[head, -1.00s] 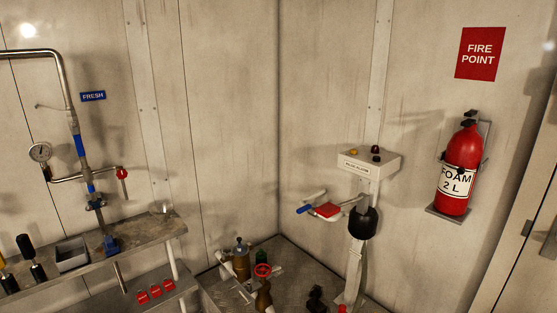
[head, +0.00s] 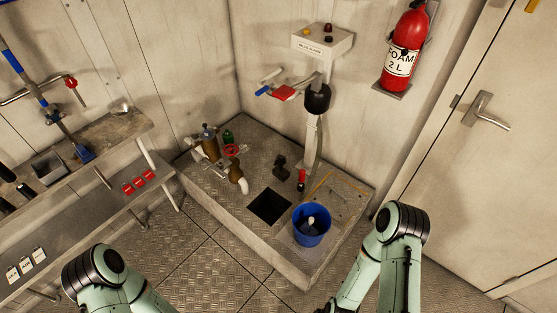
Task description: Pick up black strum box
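A small black object, which looks like the black strum box (head: 281,166), stands on the raised metal platform (head: 213,187). It is behind the square dark opening (head: 269,206) and left of the post; its finer shape is too small to tell. My two arms show at the bottom edge, well in front of the platform. Both grippers are below the picture, so their state is hidden.
A blue bucket (head: 311,226) with something pale and dark inside stands at the platform's front right. A red-topped black item (head: 301,180) is near the post. Brass and white pipework (head: 236,175) is at left. A bench (head: 108,137) stands left; the floor ahead is clear.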

